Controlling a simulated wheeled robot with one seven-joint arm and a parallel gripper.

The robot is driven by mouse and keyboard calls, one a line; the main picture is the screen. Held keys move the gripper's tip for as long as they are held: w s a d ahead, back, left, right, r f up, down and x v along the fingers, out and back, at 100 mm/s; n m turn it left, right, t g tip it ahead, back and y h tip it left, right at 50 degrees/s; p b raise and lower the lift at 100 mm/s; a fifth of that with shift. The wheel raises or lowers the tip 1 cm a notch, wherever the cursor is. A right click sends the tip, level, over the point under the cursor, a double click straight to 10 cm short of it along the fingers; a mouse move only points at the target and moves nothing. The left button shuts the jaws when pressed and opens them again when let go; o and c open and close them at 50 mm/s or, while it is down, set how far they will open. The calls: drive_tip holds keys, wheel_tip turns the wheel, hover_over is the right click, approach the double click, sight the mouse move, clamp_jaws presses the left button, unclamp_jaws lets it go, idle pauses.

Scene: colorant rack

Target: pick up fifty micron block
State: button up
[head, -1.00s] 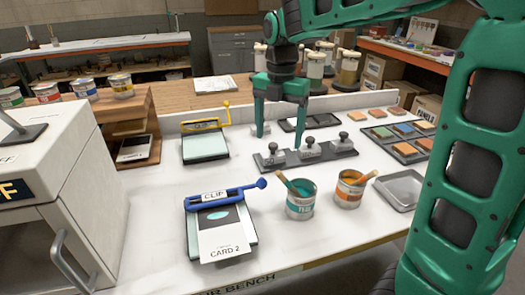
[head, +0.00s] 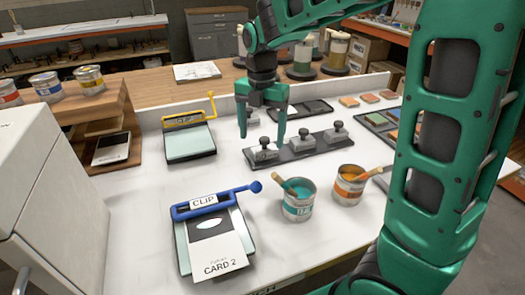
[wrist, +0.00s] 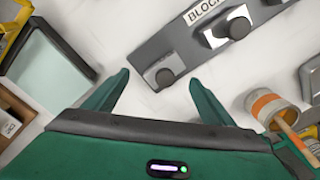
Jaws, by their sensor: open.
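A dark rack (head: 310,146) on the white bench holds three grey blocks with round black knobs: a left block (head: 263,154), a middle block (head: 304,142) and a right block (head: 337,133). I cannot read which is the fifty micron block. My gripper (head: 261,128) is open and empty, pointing down near the left end of the rack. In the wrist view, a round knob (wrist: 165,77) at the rack's end shows between and beyond the fingertips (wrist: 158,80). A second block (wrist: 226,26) lies further along.
A teal paint can (head: 298,203) and an orange paint can (head: 347,188) with sticks stand in front of the rack. A blue-clipped board (head: 180,245) with a card and a yellow-clipped pad (head: 190,143) lie left. A dark tray (head: 300,110) is behind.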

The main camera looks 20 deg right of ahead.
sight(264, 138)
drive_tip(key=shift+s+d+f, duration=0.1)
drive_tip(key=shift+d+f, duration=0.1)
drive_tip(key=shift+f, duration=0.95)
drive_tip(key=shift+d+f, duration=0.2)
drive_tip(key=shift+f, duration=0.95)
clamp_jaws()
